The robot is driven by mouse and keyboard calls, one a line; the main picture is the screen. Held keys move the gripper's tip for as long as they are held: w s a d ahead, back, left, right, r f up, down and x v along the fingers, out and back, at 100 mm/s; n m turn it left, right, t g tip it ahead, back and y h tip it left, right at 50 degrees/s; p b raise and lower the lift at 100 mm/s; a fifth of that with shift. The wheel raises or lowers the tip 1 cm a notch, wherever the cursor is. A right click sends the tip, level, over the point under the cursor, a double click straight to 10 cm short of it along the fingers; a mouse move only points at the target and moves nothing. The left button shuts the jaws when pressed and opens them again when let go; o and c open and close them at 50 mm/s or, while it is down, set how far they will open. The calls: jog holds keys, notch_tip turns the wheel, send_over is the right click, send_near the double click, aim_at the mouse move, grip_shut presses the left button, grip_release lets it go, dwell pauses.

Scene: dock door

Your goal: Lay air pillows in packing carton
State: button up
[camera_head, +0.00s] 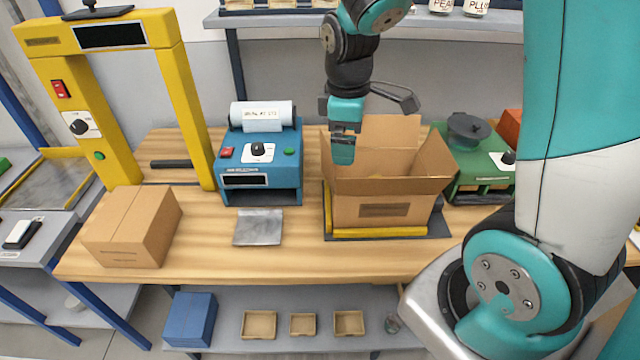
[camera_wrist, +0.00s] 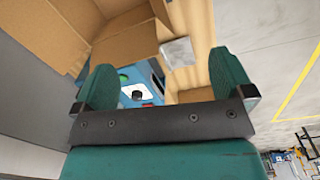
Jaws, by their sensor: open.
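The packing carton (camera_head: 372,212) stands open on the wooden bench with its flaps spread. Its inside shows only in part, so I cannot tell what lies at the bottom.
A closed brown box (camera_head: 133,227) sits at the bench's left, beside a yellow frame (camera_head: 190,110). A green machine (camera_head: 480,165) stands right of the carton. Yellow strips (camera_head: 380,232) edge the carton's dark base. Small trays and a blue box (camera_head: 190,320) rest on the lower shelf.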

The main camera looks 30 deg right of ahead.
jog(key=s+a+r+m+y, duration=0.1)
jog(key=s+a+r, duration=0.3)
jog(key=s+a, duration=0.4)
jog(key=s+a+r+m+y, duration=0.1)
jog(key=s+a+r+y, duration=0.2)
jog(key=s+a, duration=0.5)
jog(key=shift+s+a+r+y, duration=0.4)
jog(key=shift+a+r, duration=0.3)
jog(key=shift+r, duration=0.05)
notch_tip(320, 180, down, 5)
jog(key=b, duration=0.5)
jog(key=shift+f, duration=0.2)
jog(key=shift+w, duration=0.1)
